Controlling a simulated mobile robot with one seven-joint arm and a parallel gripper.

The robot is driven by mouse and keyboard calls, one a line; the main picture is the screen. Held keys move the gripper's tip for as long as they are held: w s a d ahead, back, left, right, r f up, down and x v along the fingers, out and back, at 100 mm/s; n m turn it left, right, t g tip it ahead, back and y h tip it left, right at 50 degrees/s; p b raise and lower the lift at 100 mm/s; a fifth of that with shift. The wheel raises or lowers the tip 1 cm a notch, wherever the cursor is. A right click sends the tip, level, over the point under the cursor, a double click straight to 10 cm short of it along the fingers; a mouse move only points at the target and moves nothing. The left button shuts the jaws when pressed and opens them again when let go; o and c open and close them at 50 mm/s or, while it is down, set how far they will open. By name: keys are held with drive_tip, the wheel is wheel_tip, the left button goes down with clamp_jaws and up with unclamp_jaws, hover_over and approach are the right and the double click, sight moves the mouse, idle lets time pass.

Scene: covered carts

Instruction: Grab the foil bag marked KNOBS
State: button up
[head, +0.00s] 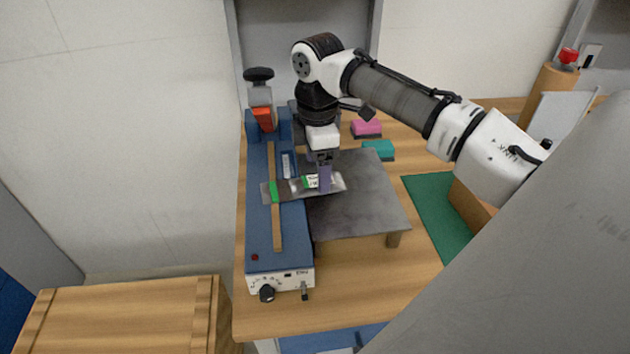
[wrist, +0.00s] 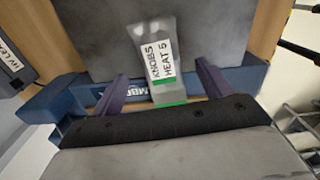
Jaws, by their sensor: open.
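The silver foil bag (head: 290,188) lies flat, partly on the grey raised plate (head: 365,205) and partly across the blue sealer (head: 262,220). In the wrist view the bag (wrist: 158,62) has a white label reading KNOBS HEAT 5 and a green band at its near end. My gripper (head: 324,186) points down over the bag, with its purple fingers hiding part of it in the head view. In the wrist view the gripper (wrist: 162,85) is open and empty, one finger on each side of the bag. The gap in height is hard to judge.
The sealer's orange-and-black upright part (head: 262,100) stands behind the bag on the left. Pink (head: 366,128) and teal (head: 379,150) blocks sit behind the plate. A green mat (head: 432,215) and a cardboard box (head: 472,212) are to the right.

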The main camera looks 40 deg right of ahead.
drive_tip(key=shift+f, duration=1.4)
drive_tip(key=shift+c, duration=0.2)
drive_tip(key=c, duration=1)
drive_tip(key=shift+c, duration=0.2)
